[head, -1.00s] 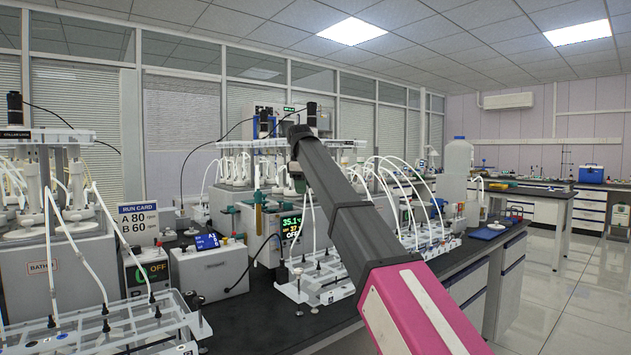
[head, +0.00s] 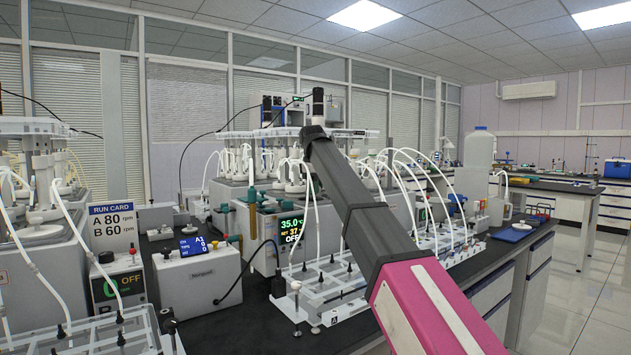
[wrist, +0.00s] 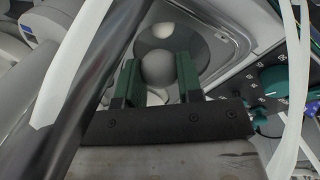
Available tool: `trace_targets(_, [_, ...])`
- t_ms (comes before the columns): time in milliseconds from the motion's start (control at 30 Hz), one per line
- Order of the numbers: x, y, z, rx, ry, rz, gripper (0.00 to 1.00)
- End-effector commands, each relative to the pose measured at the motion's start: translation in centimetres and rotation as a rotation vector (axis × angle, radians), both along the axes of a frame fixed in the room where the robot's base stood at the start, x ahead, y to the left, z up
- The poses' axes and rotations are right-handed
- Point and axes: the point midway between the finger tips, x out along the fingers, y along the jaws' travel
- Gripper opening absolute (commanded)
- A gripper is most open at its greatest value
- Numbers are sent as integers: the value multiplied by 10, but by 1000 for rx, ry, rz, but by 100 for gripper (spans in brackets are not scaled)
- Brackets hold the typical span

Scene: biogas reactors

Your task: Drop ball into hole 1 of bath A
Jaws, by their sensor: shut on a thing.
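My gripper (wrist: 160,80) shows in the wrist view, its two green fingers shut on a pale grey ball (wrist: 158,68). Behind the ball is a dark round opening (wrist: 198,52) in a grey metal lid (wrist: 226,20). A pale round shape (wrist: 180,36) shows inside that opening; I cannot tell what it is. The ball overlaps the opening in the picture, and their distance is unclear. No hole number is readable. In the head view my arm reaches over the middle bath (head: 262,228), whose display (head: 292,226) reads 35.0 and OFF. My gripper is hidden there.
White tubes (wrist: 68,60) and a dark rod cross close to my gripper. A clear rack (head: 335,292) stands before the middle bath. A run card (head: 112,227) reads A 80, B 60. Another bath (head: 40,265) stands left. The aisle floor (head: 585,300) at right is clear.

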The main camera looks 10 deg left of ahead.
Motion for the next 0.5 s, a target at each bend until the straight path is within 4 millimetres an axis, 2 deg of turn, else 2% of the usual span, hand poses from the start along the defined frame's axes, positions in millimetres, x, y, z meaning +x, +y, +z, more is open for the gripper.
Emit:
trace_targets(200, [0,0,-22,0,0,0,12])
trace_targets(500, [0,0,-26,0,0,0,12])
